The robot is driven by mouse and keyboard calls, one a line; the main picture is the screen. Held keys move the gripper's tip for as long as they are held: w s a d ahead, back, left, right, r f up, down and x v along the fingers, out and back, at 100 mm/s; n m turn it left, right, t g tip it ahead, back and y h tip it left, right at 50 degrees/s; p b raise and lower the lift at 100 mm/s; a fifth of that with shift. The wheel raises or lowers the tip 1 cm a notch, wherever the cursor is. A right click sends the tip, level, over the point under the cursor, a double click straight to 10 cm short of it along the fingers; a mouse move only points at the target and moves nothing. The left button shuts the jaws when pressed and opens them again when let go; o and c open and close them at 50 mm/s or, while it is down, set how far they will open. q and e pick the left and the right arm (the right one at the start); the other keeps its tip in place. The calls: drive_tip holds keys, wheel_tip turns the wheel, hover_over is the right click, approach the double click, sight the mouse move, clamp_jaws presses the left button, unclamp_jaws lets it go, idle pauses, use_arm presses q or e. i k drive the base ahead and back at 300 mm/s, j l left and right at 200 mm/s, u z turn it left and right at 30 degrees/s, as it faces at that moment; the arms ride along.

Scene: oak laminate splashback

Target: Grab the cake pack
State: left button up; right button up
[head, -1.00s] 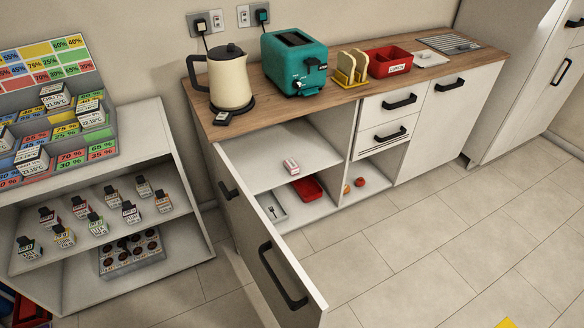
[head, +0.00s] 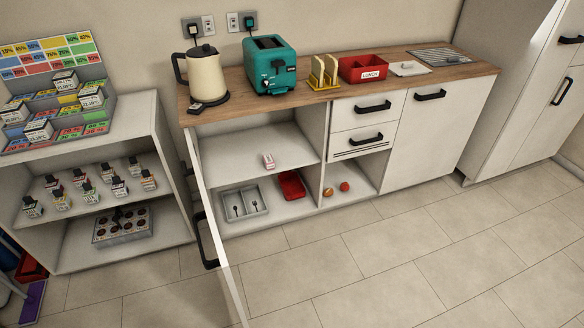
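A small pink-and-white pack (head: 268,161), which looks like the cake pack, sits on the upper shelf (head: 225,160) inside the open cupboard under the counter. It stands near the shelf's front edge, right of the middle. Its label is too small to read. The cupboard door (head: 215,235) is swung out toward me and shows almost edge-on, with a black handle. Neither of my grippers is in view.
Below the shelf are a grey tray (head: 245,202) and a red tray (head: 292,186). A kettle (head: 206,75), a toaster (head: 271,66) and a red lunch box (head: 362,68) stand on the counter. A shelf unit (head: 172,160) is at left.

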sight(268, 159)
drive_tip(key=i+l, duration=0.15)
drive_tip(key=l, duration=0.2)
drive_tip(key=i+l, duration=0.15)
drive_tip(key=l, duration=0.25)
drive_tip(key=i+l, duration=0.15)
drive_tip(key=l, duration=0.2)
drive_tip(key=i+l, duration=0.15)
drive_tip(key=l, duration=0.2)
drive_tip(key=i+l, duration=0.15)
drive_tip(key=l, duration=0.25)
drive_tip(key=u, duration=0.05)
